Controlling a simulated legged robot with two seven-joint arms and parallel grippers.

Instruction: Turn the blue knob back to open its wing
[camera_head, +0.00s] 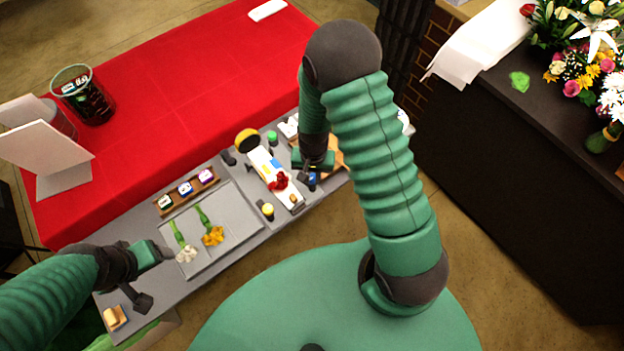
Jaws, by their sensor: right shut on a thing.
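My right gripper (313,166) points down over the grey bench's right end. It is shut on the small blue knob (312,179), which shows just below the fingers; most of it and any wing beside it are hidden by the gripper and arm. A wooden board (338,157) lies partly under this gripper. My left gripper (150,276) is at the lower left, its two fingers apart and empty, next to a pale tray and far from the knob.
The grey tray (238,222) holds a white and a yellow flower. A white device (265,166) with yellow, blue and red parts lies left of my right gripper. Behind are a wooden rack (187,190) and a red-covered table (180,75) with a glass bin (90,101).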

